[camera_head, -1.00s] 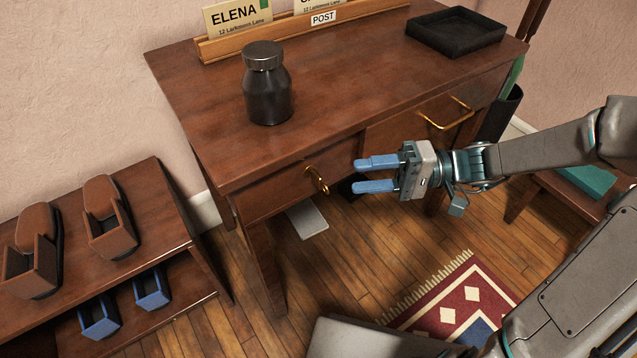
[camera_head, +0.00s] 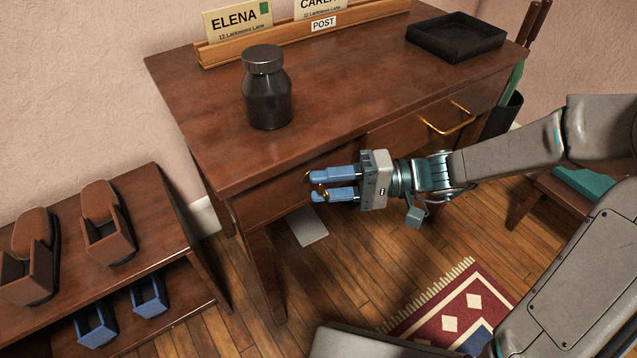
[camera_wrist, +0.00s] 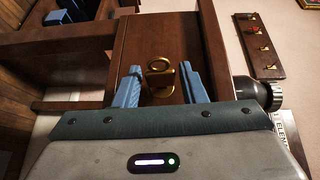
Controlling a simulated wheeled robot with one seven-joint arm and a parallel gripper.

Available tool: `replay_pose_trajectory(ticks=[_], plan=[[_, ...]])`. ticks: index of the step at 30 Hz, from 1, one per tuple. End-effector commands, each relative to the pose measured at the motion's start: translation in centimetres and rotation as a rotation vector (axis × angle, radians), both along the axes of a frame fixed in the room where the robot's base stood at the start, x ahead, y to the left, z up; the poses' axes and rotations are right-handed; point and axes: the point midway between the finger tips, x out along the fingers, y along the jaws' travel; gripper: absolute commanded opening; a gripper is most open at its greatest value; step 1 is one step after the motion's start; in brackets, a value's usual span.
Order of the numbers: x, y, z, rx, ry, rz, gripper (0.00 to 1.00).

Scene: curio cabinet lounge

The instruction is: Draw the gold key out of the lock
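The gold key (camera_wrist: 184,80) sits in the gold lock (camera_wrist: 159,78) on the front of the desk's left drawer (camera_wrist: 160,40). In the head view the key (camera_head: 322,190) shows as a small gold ring at the blue fingertips. My gripper (camera_head: 313,186) is at the drawer front with its fingers apart. In the wrist view the two blue fingers (camera_wrist: 160,86) stand on either side of the key and lock, with a gap visible on both sides. The lock is mostly hidden in the head view.
A dark jar (camera_head: 267,95) stands on the desk top (camera_head: 350,80). A black tray (camera_head: 456,36) and a card rack (camera_head: 300,38) are behind it. A gold drawer handle (camera_head: 447,125) is to the right of my gripper. A low shelf (camera_head: 155,190) stands at left.

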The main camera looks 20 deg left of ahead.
Motion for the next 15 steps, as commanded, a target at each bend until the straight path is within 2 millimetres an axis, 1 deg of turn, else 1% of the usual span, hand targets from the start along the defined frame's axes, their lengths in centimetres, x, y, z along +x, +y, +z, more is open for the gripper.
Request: replay_pose_trajectory(ticks=[1,2,3,4,15], plan=[[0.00,0.00,0.00,0.000,0.000,0.000,0.22],[0.00,0.00,0.00,0.000,0.000,0.000,0.14],[0.00,0.00,0.00,0.000,0.000,0.000,0.03],[0.00,0.00,0.00,0.000,0.000,0.000,0.00],[-0.23,-0.27,0.05,0.000,0.001,0.001,0.00]])
